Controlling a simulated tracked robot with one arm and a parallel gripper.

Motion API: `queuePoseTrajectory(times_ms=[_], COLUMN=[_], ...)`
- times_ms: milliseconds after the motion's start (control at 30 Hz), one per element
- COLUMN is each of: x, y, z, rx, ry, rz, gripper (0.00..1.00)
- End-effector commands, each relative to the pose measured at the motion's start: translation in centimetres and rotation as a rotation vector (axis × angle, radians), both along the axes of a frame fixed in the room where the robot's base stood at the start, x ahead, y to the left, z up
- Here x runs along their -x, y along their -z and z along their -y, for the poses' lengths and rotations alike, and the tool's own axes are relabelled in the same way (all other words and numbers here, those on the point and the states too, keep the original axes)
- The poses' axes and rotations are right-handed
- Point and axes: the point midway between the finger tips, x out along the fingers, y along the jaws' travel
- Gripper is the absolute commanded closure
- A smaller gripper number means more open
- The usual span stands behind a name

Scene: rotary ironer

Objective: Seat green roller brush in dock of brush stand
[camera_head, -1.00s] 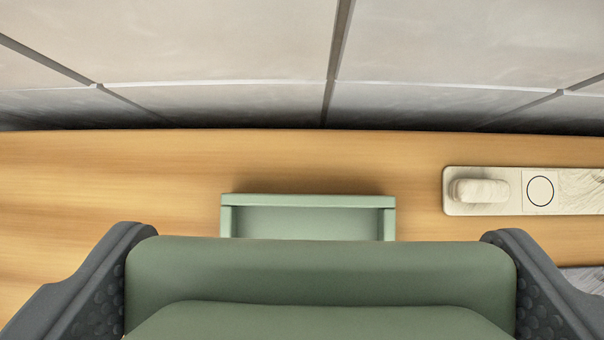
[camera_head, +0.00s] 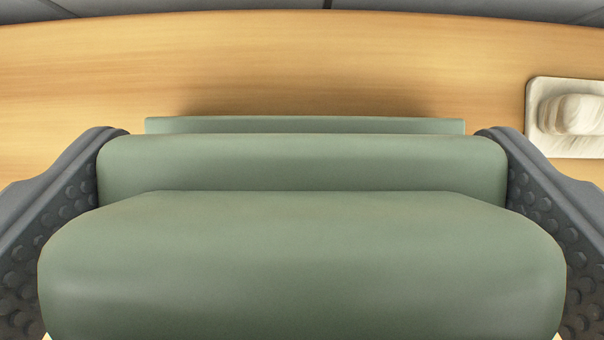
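The green roller brush (camera_head: 300,265) fills the lower middle of the view. My gripper (camera_head: 302,175) is shut on it, with a dark textured finger against each side. The brush stand (camera_head: 300,125) is the same green, and only its thin far rim shows just beyond the brush's far edge. The brush hides the dock and the rest of the stand. I cannot tell whether the brush touches the stand or is still above it.
A pale marbled panel with a raised block (camera_head: 575,115) lies at the right edge, near my right finger. The wooden surface (camera_head: 300,60) is clear behind the stand and to its left. Grey tiles stand along the back.

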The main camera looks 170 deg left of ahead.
Motion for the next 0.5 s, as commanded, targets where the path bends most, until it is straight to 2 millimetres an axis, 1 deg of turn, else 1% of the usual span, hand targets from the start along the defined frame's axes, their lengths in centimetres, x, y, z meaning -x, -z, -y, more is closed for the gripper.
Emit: queuePoseTrajectory(times_ms=[33, 267, 367, 500], x=[0.4, 0.3, 0.4, 0.9], y=[0.7, 0.6, 0.3, -0.6], z=[0.0, 0.0, 0.0, 0.0], rx=[-0.003, -0.002, -0.003, -0.003], ry=[0.001, 0.001, 0.002, 0.002], rz=[-0.014, -0.012, -0.010, -0.010], gripper=[0.00, 0.00, 0.00, 0.00])
